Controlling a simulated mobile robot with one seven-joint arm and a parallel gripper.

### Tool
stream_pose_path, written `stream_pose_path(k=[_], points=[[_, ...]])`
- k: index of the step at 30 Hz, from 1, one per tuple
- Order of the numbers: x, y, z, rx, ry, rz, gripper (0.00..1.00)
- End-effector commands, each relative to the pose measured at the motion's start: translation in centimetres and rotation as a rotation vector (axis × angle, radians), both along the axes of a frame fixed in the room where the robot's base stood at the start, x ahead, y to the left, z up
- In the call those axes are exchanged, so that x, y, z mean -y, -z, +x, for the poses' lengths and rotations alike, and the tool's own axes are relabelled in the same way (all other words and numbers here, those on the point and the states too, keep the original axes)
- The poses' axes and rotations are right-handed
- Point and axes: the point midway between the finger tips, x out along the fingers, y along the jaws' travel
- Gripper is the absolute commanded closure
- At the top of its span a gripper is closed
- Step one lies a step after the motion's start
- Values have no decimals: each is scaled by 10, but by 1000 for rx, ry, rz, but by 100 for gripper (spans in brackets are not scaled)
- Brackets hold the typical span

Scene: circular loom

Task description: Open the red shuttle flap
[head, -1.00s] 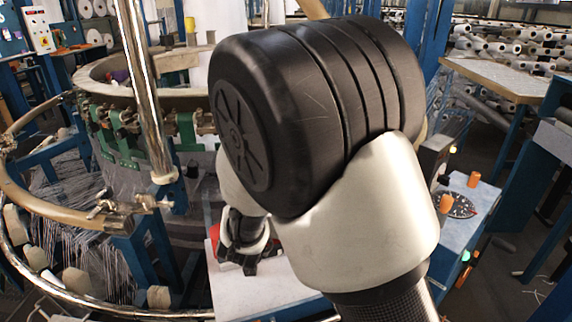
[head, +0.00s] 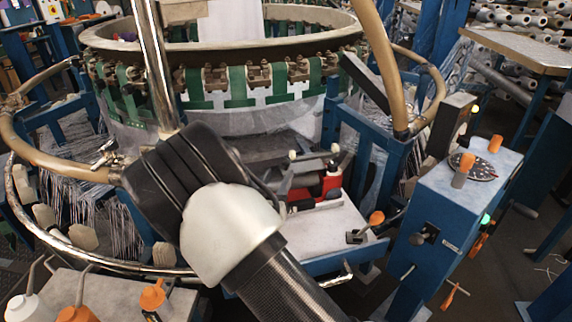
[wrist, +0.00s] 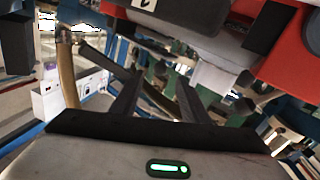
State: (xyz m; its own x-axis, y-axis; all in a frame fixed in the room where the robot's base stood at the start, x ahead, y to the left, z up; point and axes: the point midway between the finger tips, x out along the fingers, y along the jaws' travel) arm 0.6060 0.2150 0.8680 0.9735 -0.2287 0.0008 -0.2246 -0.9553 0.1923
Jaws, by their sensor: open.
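The red shuttle (head: 332,184), with dark grey parts and pale knobs on top, sits on a white table beside the loom ring. Its left side is partly hidden by my arm in the head view. In the wrist view its red body (wrist: 288,62) fills the upper right, with a grey part bearing a white label (wrist: 145,4) at the top. I cannot tell which part is the flap. My gripper (wrist: 160,92) shows with its two dark fingers apart and nothing between them, close to the shuttle. In the head view my arm hides the gripper.
The loom ring (head: 225,42) with green straps stands behind the shuttle. A metal post (head: 152,70) rises at the left. An orange-topped lever (head: 375,220) and a blue control box (head: 440,215) are at the right.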

Motion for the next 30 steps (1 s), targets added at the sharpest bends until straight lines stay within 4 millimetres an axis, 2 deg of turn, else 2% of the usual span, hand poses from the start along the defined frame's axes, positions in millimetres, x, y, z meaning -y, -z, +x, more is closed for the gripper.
stream_pose_path(k=[1,6,12,17,24,26,30], points=[[4,2,12,2,4,2,59],[11,1,45,2,2,1,59],[17,1,71,0,1,1,59],[18,0,78,-1,-1,0,59],[19,0,79,-1,-1,0,59],[18,0,79,-1,-1,0,65],[18,0,79,-1,0,0,89]])
